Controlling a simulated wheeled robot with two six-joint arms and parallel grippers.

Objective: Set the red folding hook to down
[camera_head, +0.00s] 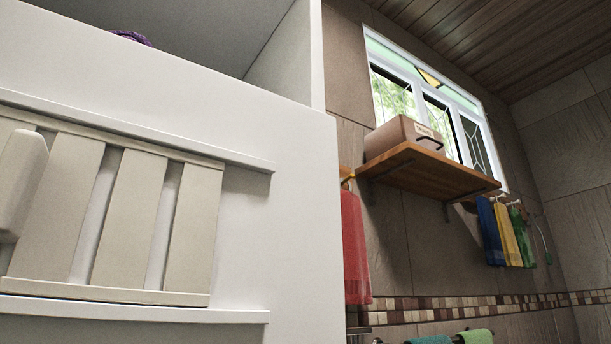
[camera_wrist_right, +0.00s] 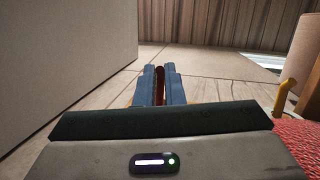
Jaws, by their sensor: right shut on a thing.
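In the right wrist view my right gripper (camera_wrist_right: 160,75) points away from the camera, its two blue-grey fingers close together. A narrow dark red piece (camera_wrist_right: 160,86) is pinched between them; it looks like the red folding hook. Most of it is hidden by the fingers, so I cannot tell its angle. I cannot make out the hook in the head view. Neither gripper shows in the head view.
A white cabinet (camera_head: 270,240) fills the head view's left. A wooden shelf (camera_head: 430,178) carries a box (camera_head: 395,136). Coloured towels (camera_head: 503,233) hang further right.

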